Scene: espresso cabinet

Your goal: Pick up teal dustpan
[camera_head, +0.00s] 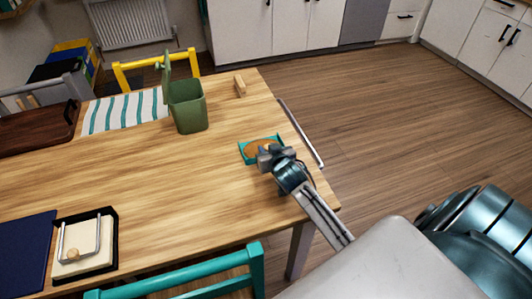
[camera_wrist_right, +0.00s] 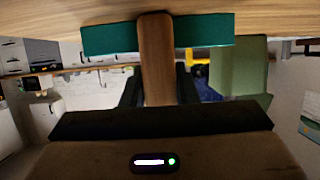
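The teal dustpan (camera_head: 245,153) lies on the wooden table near its right edge, with a brown-orange part (camera_head: 256,146) showing in it in the head view. My right gripper (camera_head: 268,157) is at the dustpan's near side and partly covers it. In the right wrist view the teal pan (camera_wrist_right: 205,30) spans the top. A brown wooden handle (camera_wrist_right: 156,60) crosses it and runs down between my two dark fingers. The handle hides their inner faces, so I cannot tell whether they press on it. My left gripper is not in view.
A green open-lidded bin (camera_head: 188,107) and a small wooden block (camera_head: 240,86) stand farther back on the table (camera_head: 150,185). A black napkin tray (camera_head: 112,258) is at the near left. A teal chair (camera_head: 200,272) is at the near side. The table's middle is clear.

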